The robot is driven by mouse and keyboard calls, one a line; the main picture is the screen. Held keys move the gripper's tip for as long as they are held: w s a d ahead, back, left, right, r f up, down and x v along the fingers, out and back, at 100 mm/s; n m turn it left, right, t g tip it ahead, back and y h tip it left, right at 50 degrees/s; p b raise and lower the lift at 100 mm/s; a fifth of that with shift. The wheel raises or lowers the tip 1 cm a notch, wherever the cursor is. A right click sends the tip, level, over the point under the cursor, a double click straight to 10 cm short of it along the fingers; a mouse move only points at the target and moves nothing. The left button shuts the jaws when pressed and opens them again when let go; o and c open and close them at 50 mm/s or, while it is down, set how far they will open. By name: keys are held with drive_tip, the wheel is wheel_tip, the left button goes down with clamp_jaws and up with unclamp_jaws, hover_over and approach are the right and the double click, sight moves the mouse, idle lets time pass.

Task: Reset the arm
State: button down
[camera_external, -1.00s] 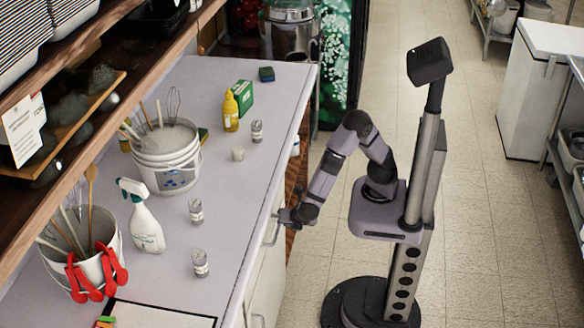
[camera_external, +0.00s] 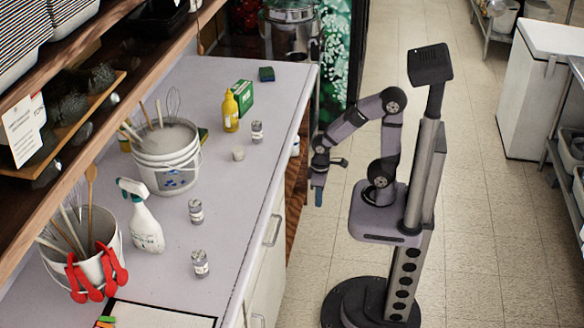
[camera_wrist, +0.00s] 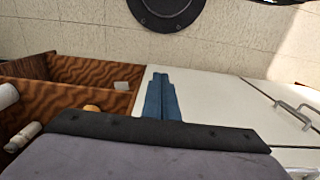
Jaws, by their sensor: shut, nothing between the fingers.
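My gripper (camera_external: 318,196) hangs beside the counter's right edge in the external view, pointing down, with the arm folded up above it. In the wrist view my gripper's blue fingers (camera_wrist: 161,96) lie together, shut, with nothing between them. Behind them in that view are the white cabinet front (camera_wrist: 225,88) and the floor (camera_wrist: 60,33). The gripper is apart from the things on the counter.
The counter (camera_external: 240,200) holds a spray bottle (camera_external: 146,216), two buckets (camera_external: 165,158) of utensils, several small jars (camera_external: 196,210), a yellow bottle (camera_external: 230,111) and a green box (camera_external: 243,97). An open wooden compartment (camera_wrist: 95,75) lies beside the cabinet front. The floor aisle right of me is clear.

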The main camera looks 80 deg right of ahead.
wheel_tip(320, 180, up, 20)
drive_tip(key=p, duration=1.9)
drive_tip(key=shift+r, duration=0.15)
